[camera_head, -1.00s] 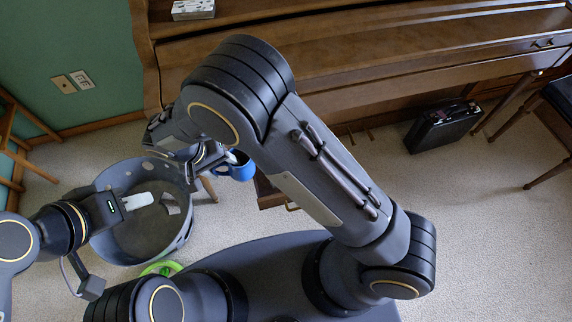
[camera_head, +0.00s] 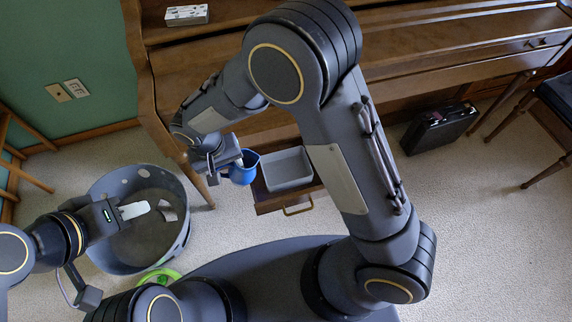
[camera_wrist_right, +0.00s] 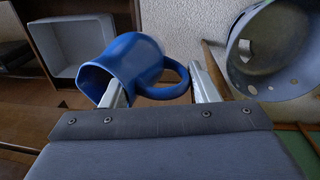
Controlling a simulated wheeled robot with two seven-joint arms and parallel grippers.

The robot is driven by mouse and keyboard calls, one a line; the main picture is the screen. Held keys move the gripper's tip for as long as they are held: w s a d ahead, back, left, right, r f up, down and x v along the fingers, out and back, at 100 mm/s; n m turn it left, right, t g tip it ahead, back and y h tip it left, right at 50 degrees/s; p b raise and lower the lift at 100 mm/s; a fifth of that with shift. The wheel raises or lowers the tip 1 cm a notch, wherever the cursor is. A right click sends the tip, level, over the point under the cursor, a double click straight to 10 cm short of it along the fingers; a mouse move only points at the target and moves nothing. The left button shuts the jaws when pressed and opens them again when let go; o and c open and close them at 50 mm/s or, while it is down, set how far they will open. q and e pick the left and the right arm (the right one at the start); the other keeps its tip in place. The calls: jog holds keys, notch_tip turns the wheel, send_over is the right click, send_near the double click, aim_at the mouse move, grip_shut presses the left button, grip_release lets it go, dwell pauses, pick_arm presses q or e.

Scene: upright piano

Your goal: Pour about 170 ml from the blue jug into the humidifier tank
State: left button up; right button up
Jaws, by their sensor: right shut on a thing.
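The blue jug (camera_head: 242,168) is held in my right gripper (camera_head: 236,161), in front of the piano. In the right wrist view the jug (camera_wrist_right: 128,62) is at the fingers (camera_wrist_right: 160,90), with its handle between them and its mouth toward the lower left. Its contents cannot be seen. A light grey open box (camera_head: 288,169), which looks like the humidifier tank, sits in a pulled-out wooden drawer just right of the jug. It also shows in the wrist view (camera_wrist_right: 78,45). My left gripper (camera_head: 136,210) is over the round grey bin; its opening is unclear.
The round grey bin (camera_head: 178,246) stands on the carpet at left, with a bright green thing (camera_head: 158,277) by it. The piano (camera_head: 420,70) spans the back. A black case (camera_head: 438,127) lies on the floor at right. A small box (camera_head: 187,14) rests on the piano.

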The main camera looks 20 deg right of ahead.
aim_at(257, 159)
jog(key=shift+d+r+y, duration=0.35)
jog(key=shift+d+y, duration=0.5)
jog(key=shift+y, duration=0.15)
jog(key=shift+w+d+r+y+b, duration=0.15)
jog(key=shift+d+y+b, duration=0.3)
jog(key=shift+d+y, duration=0.25)
jog(key=shift+w+d+r+y+b, duration=0.1)
jog(key=shift+d+y+b, duration=0.3)
jog(key=shift+d+y, duration=0.25)
jog(key=shift+d+r+y, duration=0.1)
jog(key=shift+d+y, duration=0.05)
jog(key=shift+y, duration=0.1)
jog(key=shift+d+y+b, duration=0.5)
jog(key=shift+y+b, duration=0.1)
jog(key=shift+d+r+y+b, duration=0.1)
jog(key=shift+d+y+b, duration=0.25)
jog(key=shift+y+b, duration=0.35)
jog(key=shift+d+f+g+y+b, duration=0.3)
jog(key=shift+d+y+b, duration=0.15)
jog(key=shift+y+b, duration=0.55)
jog(key=shift+d+r+y+b, duration=0.35)
jog(key=shift+d+r+y, duration=0.15)
jog(key=shift+y, duration=0.3)
dwell(0.5)
jog(key=shift+d+r+y, duration=0.3)
jog(key=shift+d+y, duration=0.5)
jog(key=shift+d, duration=0.1)
